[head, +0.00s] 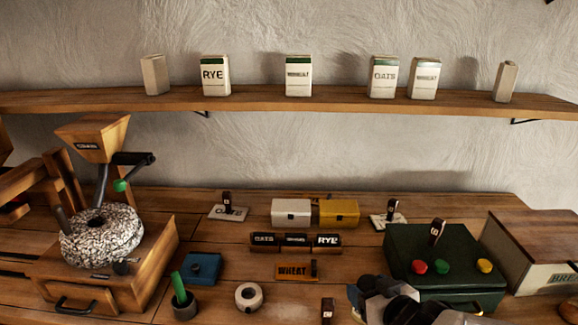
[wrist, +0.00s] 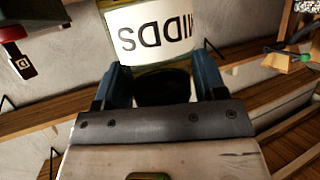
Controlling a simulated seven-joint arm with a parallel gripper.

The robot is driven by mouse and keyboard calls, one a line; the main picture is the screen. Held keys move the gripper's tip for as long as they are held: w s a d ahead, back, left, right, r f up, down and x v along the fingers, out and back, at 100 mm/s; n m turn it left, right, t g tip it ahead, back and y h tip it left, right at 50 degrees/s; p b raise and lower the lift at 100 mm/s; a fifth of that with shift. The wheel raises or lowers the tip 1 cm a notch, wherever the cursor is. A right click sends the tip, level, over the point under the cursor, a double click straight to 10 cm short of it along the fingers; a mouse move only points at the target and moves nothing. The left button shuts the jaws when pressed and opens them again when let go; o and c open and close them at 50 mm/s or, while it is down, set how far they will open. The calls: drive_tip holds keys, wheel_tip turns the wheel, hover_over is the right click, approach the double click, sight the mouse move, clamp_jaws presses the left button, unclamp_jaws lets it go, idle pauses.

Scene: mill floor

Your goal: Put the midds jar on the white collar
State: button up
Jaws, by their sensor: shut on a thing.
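The midds jar (wrist: 155,35) has a white label with dark letters, upside down in the wrist view. My gripper (wrist: 162,72) is shut on it, with one blue finger on each side. In the head view my gripper and wrist (head: 390,300) are at the bottom right, in front of the dark green box; I cannot make out the jar clearly there. A white ring (head: 248,296), which looks like the white collar, lies on the bench at the bottom middle, left of my gripper and apart from it. Its middle is dark and nothing stands on it.
A dark pot with a green handle (head: 184,301) stands left of the ring. A small black tag (head: 327,311) is to its right. A WHEAT block (head: 297,271) lies behind. The green button box (head: 448,262) and stone mill (head: 101,237) flank the bench.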

wheel_tip(320, 180, up, 4)
drive_tip(key=shift+f, duration=0.15)
drive_tip(key=shift+a+n+y, duration=0.4)
drive_tip(key=shift+a+y, duration=0.1)
drive_tip(key=shift+a, duration=0.8)
drive_tip(key=shift+s+a+n+g+y, duration=1.05)
drive_tip(key=shift+a+n, duration=0.1)
drive_tip(key=shift+a, duration=3.05)
drive_tip(key=shift+s+a+n+g+y, duration=0.95)
drive_tip(key=shift+a+n+y, duration=0.15)
drive_tip(key=shift+a, duration=3.05)
drive_tip(key=shift+w+d+f, duration=0.1)
drive_tip(key=shift+f, duration=2.45)
drive_tip(key=shift+w, duration=0.1)
drive_tip(key=w+a+f, duration=0.1)
drive_tip(key=w+a, duration=0.7)
drive_tip(key=w, duration=0.5)
drive_tip(key=shift+w+f, duration=0.25)
drive_tip(key=shift+w, duration=0.05)
drive_tip(key=shift+a, duration=0.1)
drive_tip(key=shift+f, duration=0.1)
